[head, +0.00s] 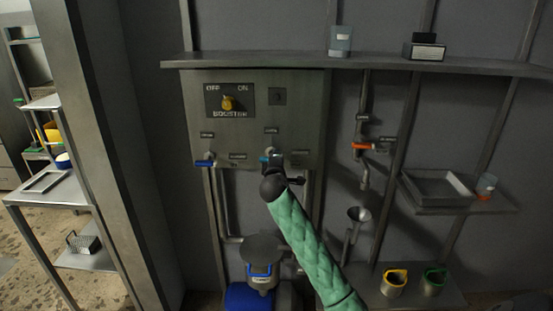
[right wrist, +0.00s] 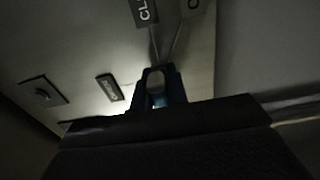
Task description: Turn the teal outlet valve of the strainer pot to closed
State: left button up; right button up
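A small teal-blue valve handle (head: 264,159) sits low on the steel wall panel, under a small label. My right gripper (head: 275,164) is at this handle, at the end of the green-sleeved arm, and covers part of it. In the right wrist view a dark blue forked shape (right wrist: 157,88) stands in front of the gripper's dark body; I cannot tell whether it is the handle or the fingers. Two label plates hang above it, one beginning "CL" (right wrist: 145,11). Whether the gripper is shut on the handle is unclear. My left gripper is out of view.
A blue-handled valve (head: 205,160) is left on the same panel (head: 310,115), below a yellow booster knob (head: 228,103). An orange-handled valve (head: 362,147) is to the right. A long shelf (head: 290,61) runs above. A grey round-topped vessel (head: 262,247) stands below.

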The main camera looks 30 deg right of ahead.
jog(key=o, duration=0.4)
jog(key=shift+f, duration=0.1)
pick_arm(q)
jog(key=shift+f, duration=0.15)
pick_arm(e)
jog(key=shift+s, duration=0.1)
